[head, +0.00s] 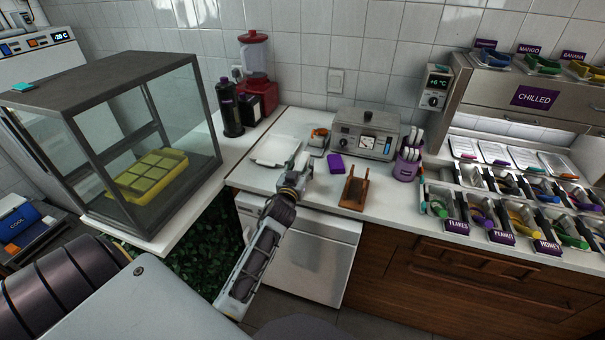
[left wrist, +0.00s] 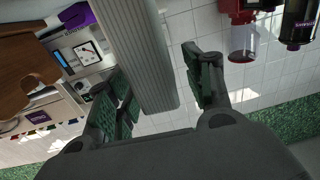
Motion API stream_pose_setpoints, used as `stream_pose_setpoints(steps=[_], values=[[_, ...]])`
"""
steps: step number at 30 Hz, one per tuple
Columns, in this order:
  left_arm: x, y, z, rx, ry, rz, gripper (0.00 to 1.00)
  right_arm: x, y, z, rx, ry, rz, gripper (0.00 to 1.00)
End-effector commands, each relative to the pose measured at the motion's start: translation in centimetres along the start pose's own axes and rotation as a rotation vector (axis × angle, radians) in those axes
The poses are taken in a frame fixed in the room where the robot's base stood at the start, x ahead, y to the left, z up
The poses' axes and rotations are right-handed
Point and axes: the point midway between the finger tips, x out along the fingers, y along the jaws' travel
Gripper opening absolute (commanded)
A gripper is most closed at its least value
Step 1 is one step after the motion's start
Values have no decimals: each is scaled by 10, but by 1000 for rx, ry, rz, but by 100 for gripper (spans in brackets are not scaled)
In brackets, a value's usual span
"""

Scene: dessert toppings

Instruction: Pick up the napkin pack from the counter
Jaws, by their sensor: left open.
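A pale grey-white ribbed block, which looks like the napkin pack (left wrist: 138,50), stands between the fingers of my left gripper in the left wrist view. In the head view a white upright piece of it appears to show at the gripper's tip (head: 303,161). My left gripper (head: 296,178) is open at the front of the counter. Its dark green finger pads lie on both sides of the block in the left wrist view (left wrist: 158,88); whether they touch it is unclear. My right gripper is not in view.
A white tray (head: 268,154) lies behind the gripper. A purple pack (head: 335,163), a wooden holder (head: 355,191) and a metal machine with a dial (head: 362,131) are to its right. A glass case (head: 95,150) stands at left, a red blender (head: 254,55) at the back.

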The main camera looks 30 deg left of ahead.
Motion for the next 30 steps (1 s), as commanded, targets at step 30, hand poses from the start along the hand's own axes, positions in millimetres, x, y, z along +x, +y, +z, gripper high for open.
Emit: stream_pose_setpoints(steps=[30], values=[[23, 0, 0, -1, 0, 1, 31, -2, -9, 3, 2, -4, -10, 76]])
